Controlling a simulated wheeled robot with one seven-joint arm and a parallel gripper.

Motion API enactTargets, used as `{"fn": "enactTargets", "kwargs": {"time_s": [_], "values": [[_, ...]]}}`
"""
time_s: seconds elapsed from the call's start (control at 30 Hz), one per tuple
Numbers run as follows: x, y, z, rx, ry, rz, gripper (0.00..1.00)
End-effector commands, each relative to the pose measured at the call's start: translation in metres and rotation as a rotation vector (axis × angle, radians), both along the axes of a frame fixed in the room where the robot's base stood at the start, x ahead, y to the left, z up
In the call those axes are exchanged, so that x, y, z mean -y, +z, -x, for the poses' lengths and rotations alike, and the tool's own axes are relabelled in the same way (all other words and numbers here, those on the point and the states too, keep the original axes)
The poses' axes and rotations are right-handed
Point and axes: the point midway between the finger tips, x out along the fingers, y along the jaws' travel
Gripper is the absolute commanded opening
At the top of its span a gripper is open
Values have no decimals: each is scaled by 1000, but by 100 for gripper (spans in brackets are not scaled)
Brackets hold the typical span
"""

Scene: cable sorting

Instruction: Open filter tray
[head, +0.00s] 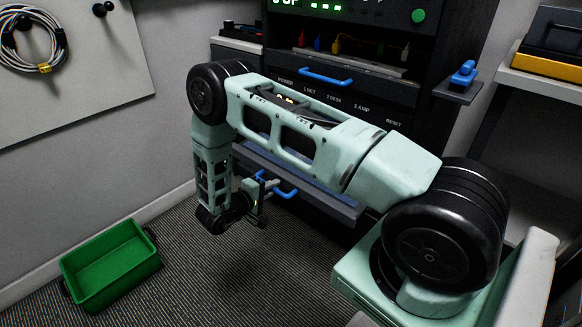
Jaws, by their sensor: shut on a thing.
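The filter tray (338,203) is low in the black rack, a grey-fronted drawer with a blue handle (285,192). It seems to stand out a little from the rack, but my arm hides much of it, so I cannot tell how far. My gripper (262,190) is at the left part of this handle, shut on it. The fingertips are small in the view and partly hard to make out.
The rack (350,95) has another blue handle (325,77) higher up, above a row of labels. A green bin (110,265) stands on the floor at left. A blue item (463,74) rests on a small shelf at right. The carpet before the tray is clear.

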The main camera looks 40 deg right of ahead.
Motion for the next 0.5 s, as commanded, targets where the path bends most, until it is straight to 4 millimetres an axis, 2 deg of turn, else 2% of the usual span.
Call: {"fn": "enactTargets", "kwargs": {"time_s": [0.03,0.2,0.33,0.5], "values": [[-15,2,1,0,4,-2,0],[-50,1,4,-1,2,-1,0],[-68,0,5,1,2,-2,0],[-78,0,5,1,0,0,0]]}}
